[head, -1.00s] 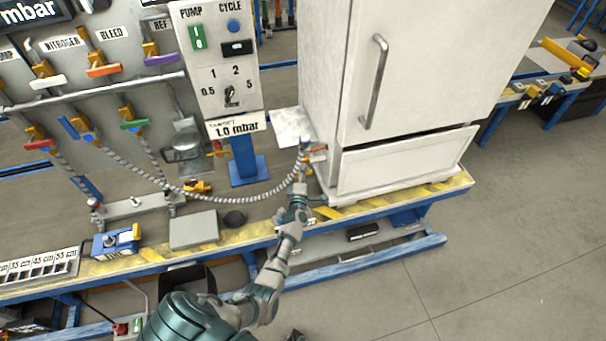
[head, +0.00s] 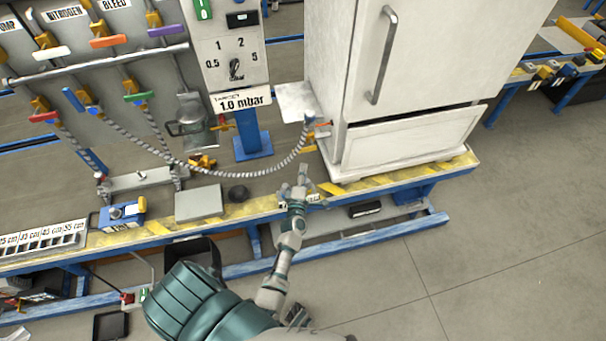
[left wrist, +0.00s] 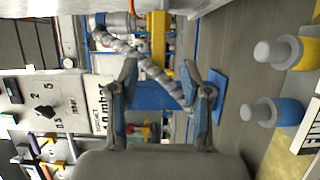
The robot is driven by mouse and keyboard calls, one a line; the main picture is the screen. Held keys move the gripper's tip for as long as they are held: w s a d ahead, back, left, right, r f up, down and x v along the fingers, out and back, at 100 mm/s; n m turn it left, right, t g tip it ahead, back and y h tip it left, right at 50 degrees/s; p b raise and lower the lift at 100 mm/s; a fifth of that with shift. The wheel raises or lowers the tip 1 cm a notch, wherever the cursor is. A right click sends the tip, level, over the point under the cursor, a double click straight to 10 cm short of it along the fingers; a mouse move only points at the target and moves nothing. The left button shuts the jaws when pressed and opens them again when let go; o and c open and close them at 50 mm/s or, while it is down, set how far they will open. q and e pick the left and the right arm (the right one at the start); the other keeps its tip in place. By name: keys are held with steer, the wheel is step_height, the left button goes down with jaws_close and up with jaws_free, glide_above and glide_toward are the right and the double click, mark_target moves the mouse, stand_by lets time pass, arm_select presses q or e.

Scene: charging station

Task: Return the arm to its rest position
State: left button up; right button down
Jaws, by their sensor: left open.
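My left gripper (head: 298,184) is open and empty in front of the white cabinet, over the bench's front edge. In the left wrist view my left gripper (left wrist: 163,78) shows its two fingers apart, with nothing between the tips. A grey ribbed hose (head: 240,172) hangs from the valve panel to a fitting (head: 311,132) on the cabinet's left side. The gripper is apart from the hose end. The hose also shows beyond the fingers in the left wrist view (left wrist: 137,57). My right gripper is not in view.
The white cabinet (head: 415,60) stands on the yellow-striped bench (head: 250,208). The valve panel (head: 120,80) and control box (head: 228,60) are behind. A grey block (head: 198,203) and a blue device (head: 122,214) lie left of my gripper. The floor (head: 390,290) at right is clear.

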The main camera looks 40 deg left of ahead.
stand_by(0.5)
arm_select(q)
steer(key=s+d+f+m+g+h+p, duration=0.1)
steer(key=s+d+f+m+g+h, duration=0.2)
steer(key=s+d+f+m+h, duration=0.45)
steer(key=s+d+f+m+g+h+p, duration=0.1)
steer(key=s+d+f+m+g+h, duration=0.15)
steer(key=s+d+f+m, duration=0.5)
steer(key=s+f+m+g, duration=0.4)
steer(key=s+f, duration=0.3)
steer(key=s, duration=0.4)
steer(key=s+d+f+m+g+y, duration=0.1)
steer(key=s+f+m+g, duration=0.4)
steer(key=s+f, duration=0.3)
steer(key=s+m+p, duration=0.1)
steer(key=s, duration=0.2)
steer(key=shift+s+y, duration=0.3)
steer(key=shift+s, duration=0.05)
steer(key=shift+c, duration=0.6)
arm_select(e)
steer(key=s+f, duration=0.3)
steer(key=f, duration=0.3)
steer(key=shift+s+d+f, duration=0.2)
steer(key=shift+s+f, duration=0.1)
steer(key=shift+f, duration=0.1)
